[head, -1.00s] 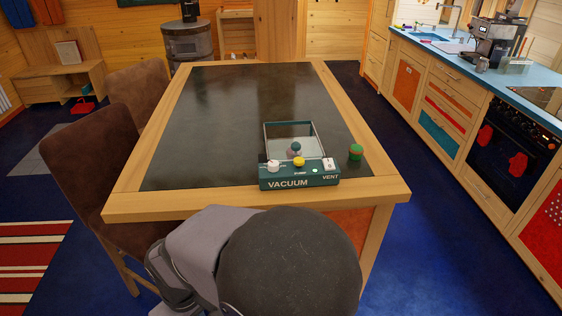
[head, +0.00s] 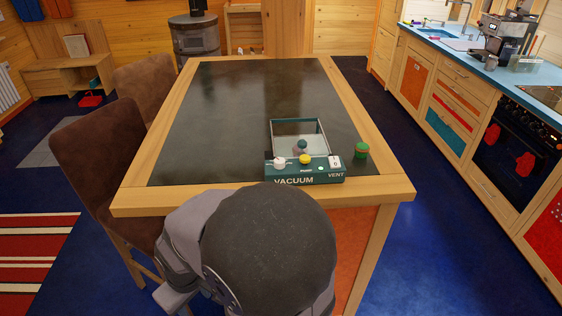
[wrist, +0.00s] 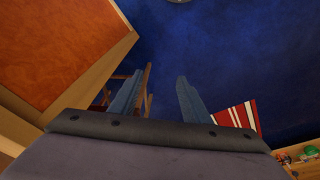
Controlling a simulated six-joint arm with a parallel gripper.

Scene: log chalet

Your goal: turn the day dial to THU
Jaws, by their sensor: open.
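I see no dial marked with days. A teal box lettered VACUUM and VENT (head: 310,177) sits near the front edge of the table.
A green and red round object (head: 361,151) stands right of the box on the dark-topped table (head: 235,110). Brown chairs (head: 100,165) stand at left. A kitchen counter (head: 475,62) runs along the right. The table behind the box is clear.

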